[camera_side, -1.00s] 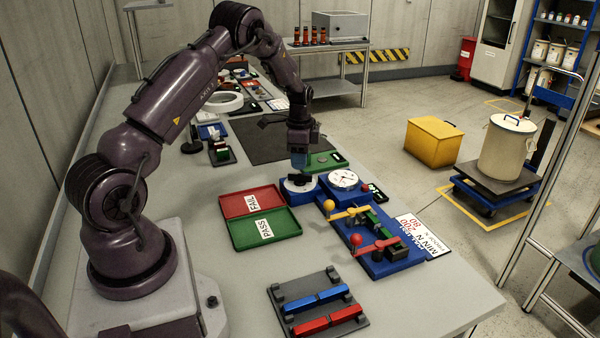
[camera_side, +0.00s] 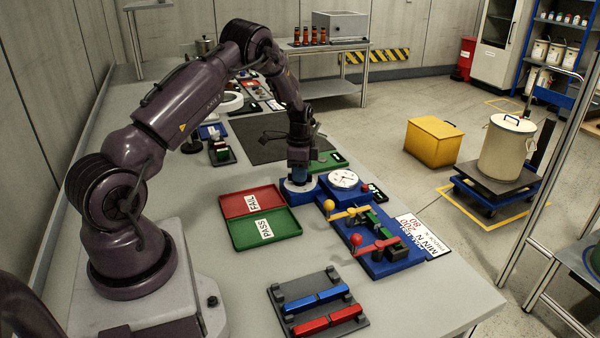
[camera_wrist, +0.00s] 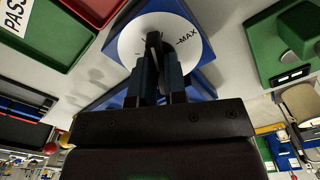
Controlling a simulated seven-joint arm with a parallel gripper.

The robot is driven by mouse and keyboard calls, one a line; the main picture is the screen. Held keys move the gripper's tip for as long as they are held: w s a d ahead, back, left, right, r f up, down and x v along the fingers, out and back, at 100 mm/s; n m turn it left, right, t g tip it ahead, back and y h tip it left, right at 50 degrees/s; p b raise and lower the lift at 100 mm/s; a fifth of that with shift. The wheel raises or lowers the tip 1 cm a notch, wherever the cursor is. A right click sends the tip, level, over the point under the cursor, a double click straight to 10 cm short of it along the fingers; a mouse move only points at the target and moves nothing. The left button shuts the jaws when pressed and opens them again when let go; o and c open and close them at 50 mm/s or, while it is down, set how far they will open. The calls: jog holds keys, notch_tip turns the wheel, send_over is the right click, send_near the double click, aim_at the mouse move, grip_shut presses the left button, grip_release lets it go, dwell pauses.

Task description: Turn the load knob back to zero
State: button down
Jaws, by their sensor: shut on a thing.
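The load knob's white dial (camera_side: 299,186) sits on a blue base, left of the gauge (camera_side: 343,180) with its round white face. In the wrist view the dial face (camera_wrist: 187,47) shows tick marks and the word MAX to the right. My gripper (camera_side: 299,178) is down over the dial. In the wrist view its two fingers (camera_wrist: 158,70) are closed on the dark knob (camera_wrist: 153,39), which is mostly hidden between them. The gauge reading is too small to tell.
The red FAIL tray (camera_side: 250,201) and green PASS tray (camera_side: 264,229) lie left of the dial. A blue fixture (camera_side: 385,255) with red and yellow ball levers stands in front right. A rack with blue and red bars (camera_side: 318,305) lies nearer.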

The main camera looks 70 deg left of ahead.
jog(key=shift+n, duration=0.3)
jog(key=n, duration=1.1)
jog(key=shift+n, duration=0.3)
jog(key=n, duration=1.1)
jog(key=shift+n, duration=0.5)
jog(key=c, duration=1.2)
grip_release()
jog(key=shift+o, duration=0.2)
notch_tip(320, 180, up, 13)
